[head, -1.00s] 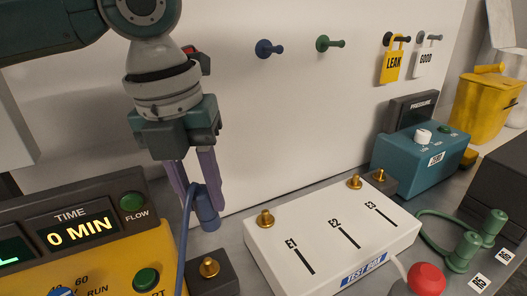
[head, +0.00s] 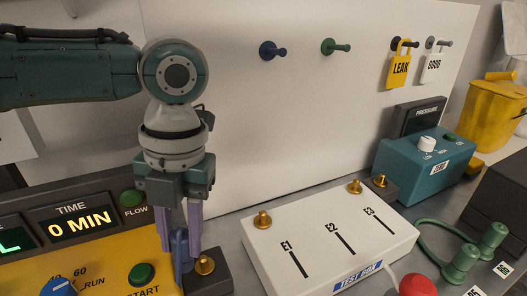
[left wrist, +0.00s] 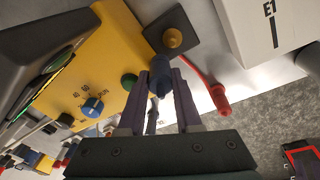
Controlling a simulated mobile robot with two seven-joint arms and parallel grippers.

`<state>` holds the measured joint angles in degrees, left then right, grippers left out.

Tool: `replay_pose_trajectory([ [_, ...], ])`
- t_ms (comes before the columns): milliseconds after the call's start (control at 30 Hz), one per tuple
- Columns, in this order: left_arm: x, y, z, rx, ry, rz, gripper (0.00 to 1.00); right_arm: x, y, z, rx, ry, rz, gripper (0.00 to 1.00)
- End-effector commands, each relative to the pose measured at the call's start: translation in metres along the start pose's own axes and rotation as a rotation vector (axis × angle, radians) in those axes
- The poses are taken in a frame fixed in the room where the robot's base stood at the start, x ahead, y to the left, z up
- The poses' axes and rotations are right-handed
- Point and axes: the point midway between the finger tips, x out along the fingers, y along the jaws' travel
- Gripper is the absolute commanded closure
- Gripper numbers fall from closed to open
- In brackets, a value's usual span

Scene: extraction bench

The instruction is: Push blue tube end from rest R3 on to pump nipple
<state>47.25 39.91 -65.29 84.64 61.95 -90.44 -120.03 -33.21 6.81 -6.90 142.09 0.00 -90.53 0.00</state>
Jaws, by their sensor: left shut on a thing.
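My left gripper (head: 179,238) points down with its purple fingers shut on the blue tube end (head: 180,257). The blue tube end also shows between the fingers in the left wrist view (left wrist: 160,74). The brass pump nipple (head: 204,265) stands on a dark block beside the yellow pump (head: 105,262). The nipple also shows in the left wrist view (left wrist: 172,38), just beyond the tube end. The tube end is close beside the nipple and looks apart from it. The fingers partly hide the tube end. My right gripper is not in view.
The white test box (head: 325,245) with brass nipples lies right of the dark block. A red tube end (left wrist: 220,98) is near the block. Green tube ends (head: 465,257) lie at the right. Blue (head: 272,50) and green pegs are on the white back panel.

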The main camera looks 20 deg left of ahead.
Motion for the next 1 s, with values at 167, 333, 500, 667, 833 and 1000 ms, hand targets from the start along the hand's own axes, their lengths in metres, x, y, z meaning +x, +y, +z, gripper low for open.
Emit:
replay_pose_trajectory([
  [167, 0.002, 0.005, 0.0, -0.008, 0.004, 0.011, 1.0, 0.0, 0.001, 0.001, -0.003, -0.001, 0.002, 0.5],
  [333, 0.001, 0.001, 0.005, -0.011, -0.011, -0.008, 1.0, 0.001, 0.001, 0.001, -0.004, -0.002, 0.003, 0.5],
  [500, -0.001, -0.004, 0.01, -0.014, -0.028, -0.03, 1.0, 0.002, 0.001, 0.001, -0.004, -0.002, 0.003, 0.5],
  [667, -0.002, -0.008, 0.014, -0.016, -0.042, -0.051, 1.0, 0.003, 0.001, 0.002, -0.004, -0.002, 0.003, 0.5],
  [833, -0.003, -0.013, 0.019, -0.02, -0.057, -0.072, 1.0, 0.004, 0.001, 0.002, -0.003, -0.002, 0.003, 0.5],
  [1000, -0.004, -0.015, 0.022, -0.022, -0.067, -0.086, 1.0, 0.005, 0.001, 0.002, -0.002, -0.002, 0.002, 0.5],
])
